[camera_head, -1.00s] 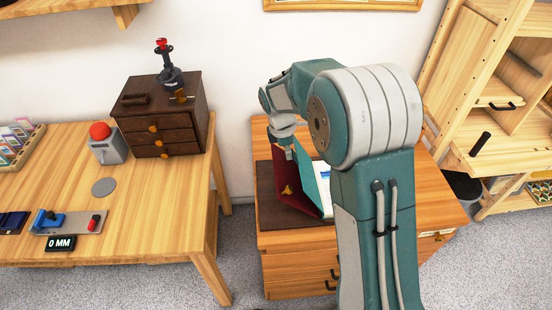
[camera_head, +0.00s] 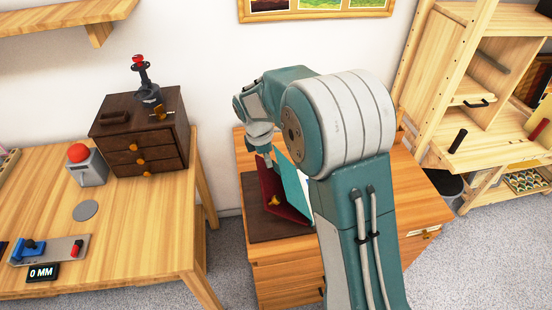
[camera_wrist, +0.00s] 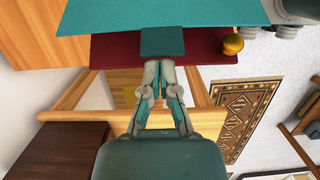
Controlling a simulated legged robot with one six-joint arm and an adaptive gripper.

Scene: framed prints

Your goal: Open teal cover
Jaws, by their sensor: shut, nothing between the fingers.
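The teal cover (camera_head: 293,188) stands steeply raised beside a dark red cover (camera_head: 272,196) with a gold knob (camera_head: 274,201). In the wrist view the teal cover (camera_wrist: 150,14) crosses the top, with a teal tab at its edge. The red cover (camera_wrist: 115,50) and gold knob (camera_wrist: 233,43) lie behind it. My gripper (camera_wrist: 160,64) is shut and empty, its fingertips at the tab; I cannot tell whether they touch. In the head view my gripper (camera_head: 268,160) is by the covers' upper edges. My arm hides part of the right side.
A dark brown mat (camera_head: 258,222) lies under the covers on a wooden cabinet (camera_head: 420,205). At left, a wooden table (camera_head: 140,230) holds a dark drawer box (camera_head: 140,145) with a joystick and a red button (camera_head: 78,153). Open shelving (camera_head: 480,110) stands at right.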

